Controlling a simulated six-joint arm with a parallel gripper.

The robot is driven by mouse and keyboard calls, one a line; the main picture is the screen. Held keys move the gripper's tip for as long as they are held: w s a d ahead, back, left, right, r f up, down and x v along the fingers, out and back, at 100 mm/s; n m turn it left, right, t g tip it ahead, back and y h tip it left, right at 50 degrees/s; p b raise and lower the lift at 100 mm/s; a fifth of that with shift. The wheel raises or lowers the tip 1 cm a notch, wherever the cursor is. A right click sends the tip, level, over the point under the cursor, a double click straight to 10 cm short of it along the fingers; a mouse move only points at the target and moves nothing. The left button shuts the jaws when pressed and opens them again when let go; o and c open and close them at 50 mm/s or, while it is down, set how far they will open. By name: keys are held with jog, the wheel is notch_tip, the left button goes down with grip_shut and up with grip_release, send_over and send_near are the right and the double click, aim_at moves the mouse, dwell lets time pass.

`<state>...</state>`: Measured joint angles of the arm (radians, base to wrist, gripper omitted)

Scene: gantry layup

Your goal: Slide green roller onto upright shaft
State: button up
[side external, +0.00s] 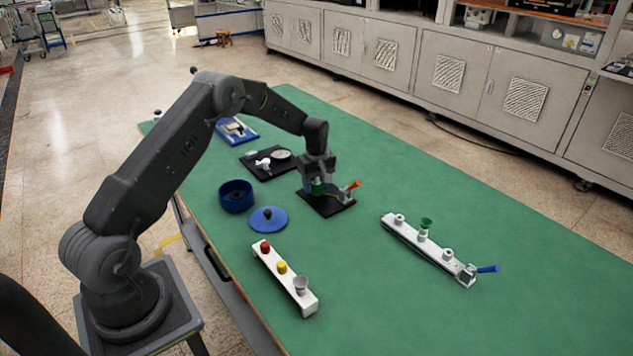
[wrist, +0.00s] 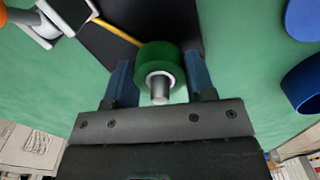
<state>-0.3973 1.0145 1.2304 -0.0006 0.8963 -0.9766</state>
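The green roller (wrist: 158,58) is a short ring with a white-lined hole, and it sits between the blue fingers of my gripper (wrist: 160,75). Both fingers appear to touch its sides. A grey metal shaft end (wrist: 160,92) sticks out of the hole toward my palm, so the roller appears to be around the shaft. In the side view my gripper (side external: 318,187) points down over a black plate (side external: 334,206), with a bit of green between its fingers. The roller's lower end and the shaft's foot are hidden.
A blue bowl (side external: 236,196), blue lid (side external: 268,219), white knob rail (side external: 285,279) and another white rail (side external: 430,250) stand around.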

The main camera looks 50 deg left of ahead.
jog(key=o, duration=0.5)
notch_tip(320, 180, up, 14)
dwell(0.5)
